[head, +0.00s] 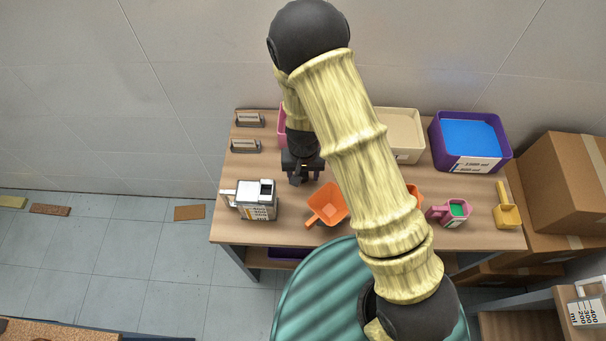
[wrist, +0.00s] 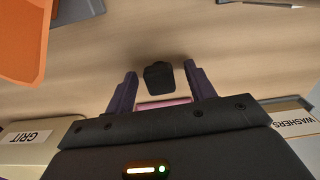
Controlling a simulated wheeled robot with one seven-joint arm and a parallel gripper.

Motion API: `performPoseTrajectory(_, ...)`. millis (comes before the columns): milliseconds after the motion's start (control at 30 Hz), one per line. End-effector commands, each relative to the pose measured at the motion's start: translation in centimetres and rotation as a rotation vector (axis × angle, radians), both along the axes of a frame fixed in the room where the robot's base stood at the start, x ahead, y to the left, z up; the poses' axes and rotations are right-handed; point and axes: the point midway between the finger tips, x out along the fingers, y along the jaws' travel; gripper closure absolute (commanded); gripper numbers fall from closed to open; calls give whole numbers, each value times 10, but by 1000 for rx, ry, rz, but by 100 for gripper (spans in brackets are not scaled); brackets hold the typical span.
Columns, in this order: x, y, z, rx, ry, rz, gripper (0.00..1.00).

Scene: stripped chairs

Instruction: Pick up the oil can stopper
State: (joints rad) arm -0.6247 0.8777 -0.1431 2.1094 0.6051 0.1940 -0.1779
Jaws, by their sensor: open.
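A small black block, which looks like the oil can stopper (wrist: 158,77), stands on the wooden table in the wrist view. It shows between and slightly beyond the two purple fingers of my gripper (wrist: 160,69). The fingers are apart, with a visible gap on each side of it, and hold nothing. In the head view my gripper (head: 303,172) is low over the back left of the table, and I cannot clearly separate the stopper from it there. A white can with printed marks (head: 257,205) stands left and in front of my gripper.
An orange scoop (head: 328,204) lies close in front of my gripper. A pink bin (head: 281,127) is behind it. A cream bin (head: 404,138), a purple bin (head: 436,146), a pink jug (head: 437,213) and a yellow scoop (head: 508,215) are to the right. Label holders (head: 245,146) stand at left.

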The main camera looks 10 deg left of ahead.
Motion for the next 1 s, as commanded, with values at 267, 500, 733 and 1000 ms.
performPoseTrajectory(267,0,0,0,0,-1,1,45)
performPoseTrajectory(500,0,0,0,0,-1,1,45)
performPoseTrajectory(733,0,0,0,0,-1,1,91)
performPoseTrajectory(1000,0,1,0,1,-1,1,95)
